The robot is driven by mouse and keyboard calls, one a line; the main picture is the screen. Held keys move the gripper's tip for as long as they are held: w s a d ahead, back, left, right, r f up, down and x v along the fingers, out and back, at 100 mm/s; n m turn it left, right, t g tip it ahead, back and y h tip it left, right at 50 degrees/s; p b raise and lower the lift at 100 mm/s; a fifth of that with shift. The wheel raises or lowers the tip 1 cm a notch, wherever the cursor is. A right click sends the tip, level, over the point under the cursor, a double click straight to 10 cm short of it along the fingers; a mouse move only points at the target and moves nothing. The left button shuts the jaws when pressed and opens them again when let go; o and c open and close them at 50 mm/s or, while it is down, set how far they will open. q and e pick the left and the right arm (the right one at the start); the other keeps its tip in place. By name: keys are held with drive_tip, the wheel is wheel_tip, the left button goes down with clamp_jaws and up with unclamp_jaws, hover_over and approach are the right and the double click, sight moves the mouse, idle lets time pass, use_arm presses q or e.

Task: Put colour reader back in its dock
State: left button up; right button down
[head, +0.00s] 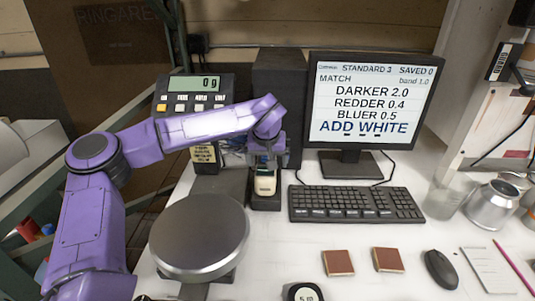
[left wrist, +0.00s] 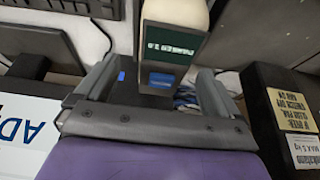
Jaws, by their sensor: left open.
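The colour reader (head: 265,184), cream and dark green, stands in its black dock (head: 265,203) beside the scale. In the left wrist view the reader (left wrist: 172,42) shows a small display and a blue patch. My left gripper (head: 266,158) is above and behind the reader in the head view. Its two fingers (left wrist: 158,82) are spread, one on each side of the reader's lower end, with visible gaps. The reader's seat in the dock is partly hidden, so I cannot tell how deep it sits. My right gripper is not in view.
A scale with a round steel pan (head: 199,237) and a display (head: 194,90) is at left. A monitor (head: 372,100) reads "ADD WHITE" behind a keyboard (head: 355,204). Two brown squares (head: 338,263), a mouse (head: 440,269) and a metal can (head: 492,205) lie to the right.

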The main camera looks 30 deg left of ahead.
use_arm(q)
drive_tip(key=v, duration=0.6)
drive_tip(key=shift+s+d+r, duration=0.1)
drive_tip(key=shift+r, duration=0.1)
